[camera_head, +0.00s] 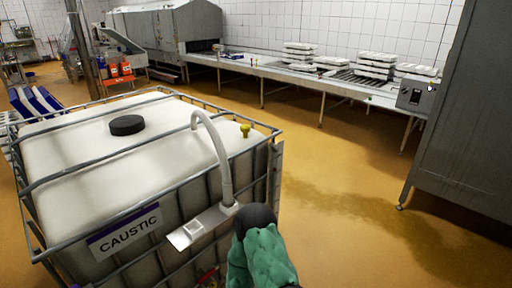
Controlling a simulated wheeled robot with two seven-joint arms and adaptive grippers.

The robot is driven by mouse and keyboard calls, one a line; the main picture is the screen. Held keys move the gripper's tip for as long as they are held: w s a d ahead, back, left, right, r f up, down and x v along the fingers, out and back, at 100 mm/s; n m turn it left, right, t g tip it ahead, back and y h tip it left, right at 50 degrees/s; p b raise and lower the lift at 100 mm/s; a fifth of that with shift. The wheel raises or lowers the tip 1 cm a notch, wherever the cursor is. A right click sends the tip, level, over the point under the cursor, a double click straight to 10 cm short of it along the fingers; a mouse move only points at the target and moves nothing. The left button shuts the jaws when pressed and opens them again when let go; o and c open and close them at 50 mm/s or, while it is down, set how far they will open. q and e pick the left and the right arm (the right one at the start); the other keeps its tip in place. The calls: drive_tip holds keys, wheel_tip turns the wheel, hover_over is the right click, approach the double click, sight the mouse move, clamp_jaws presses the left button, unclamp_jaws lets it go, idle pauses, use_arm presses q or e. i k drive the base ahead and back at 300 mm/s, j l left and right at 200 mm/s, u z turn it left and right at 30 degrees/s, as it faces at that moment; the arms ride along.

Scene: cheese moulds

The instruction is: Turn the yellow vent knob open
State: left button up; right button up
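My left gripper is not in view.
A metal cage (275,180) surrounds the tank. A curved grey pipe (221,160) with a pale flat piece (200,227) stands left of the knob. A black lid (127,125) sits on top. A conveyor (290,72) and steel cabinet (455,130) stand beyond clear yellow floor.

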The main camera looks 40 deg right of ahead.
sight(245, 128)
drive_tip(key=j+z, duration=0.15)
drive_tip(key=z, duration=0.35)
drive_tip(key=j+z, duration=0.15)
drive_tip(key=z, duration=0.35)
drive_tip(key=k+j+z, duration=0.1)
drive_tip(key=z, duration=0.35)
drive_tip(key=k+j, duration=0.1)
drive_tip(key=j, duration=0.15)
